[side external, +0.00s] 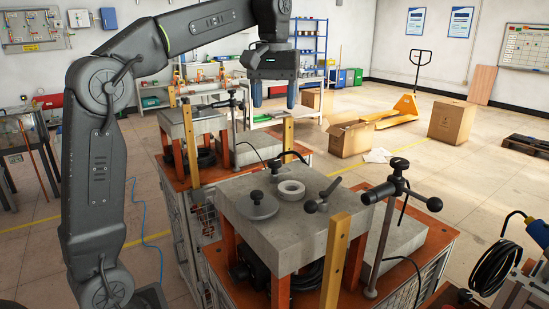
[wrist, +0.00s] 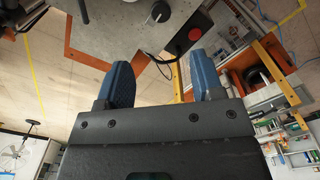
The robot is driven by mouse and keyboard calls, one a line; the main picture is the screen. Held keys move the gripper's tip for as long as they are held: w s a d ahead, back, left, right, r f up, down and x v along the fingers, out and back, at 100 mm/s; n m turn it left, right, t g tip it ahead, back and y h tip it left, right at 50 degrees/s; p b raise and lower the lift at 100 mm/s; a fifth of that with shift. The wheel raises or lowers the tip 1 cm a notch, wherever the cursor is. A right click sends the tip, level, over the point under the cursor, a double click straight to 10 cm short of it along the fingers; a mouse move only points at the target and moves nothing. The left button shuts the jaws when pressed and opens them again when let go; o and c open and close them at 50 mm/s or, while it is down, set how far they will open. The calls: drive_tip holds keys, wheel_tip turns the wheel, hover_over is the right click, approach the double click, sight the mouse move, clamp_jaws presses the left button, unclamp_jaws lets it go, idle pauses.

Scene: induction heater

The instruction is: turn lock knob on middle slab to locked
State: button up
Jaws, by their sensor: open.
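A grey concrete slab (side external: 240,190) stands on orange legs in the middle of the side view. On it are a black lock knob with spread arms (side external: 322,198), a pale ring (side external: 291,189) and a round grey lid with a black knob (side external: 258,204). Whether the lock knob is at its locked setting cannot be told. My gripper (side external: 273,104) hangs above and behind this slab, open and empty, touching nothing. In the wrist view, its blue fingers (wrist: 160,66) are apart. A grey slab (wrist: 118,22) with a black knob (wrist: 161,11) shows at the top edge there.
A black post with a T-handle (side external: 388,215) rises right of the slab. A yellow upright bar (side external: 336,260) stands at its front. Another slab station (side external: 195,120) lies behind left. A red button (wrist: 195,34) shows in the wrist view. Cardboard boxes (side external: 452,121) stand farther back.

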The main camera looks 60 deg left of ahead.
sight(274, 161)
wheel_tip(274, 161, down, 14)
drive_tip(key=shift+w+a+r, duration=0.15)
idle(0.5)
drive_tip(key=shift+c, duration=0.3)
drive_tip(key=c, duration=0.9)
drive_tip(key=shift+o, duration=0.2)
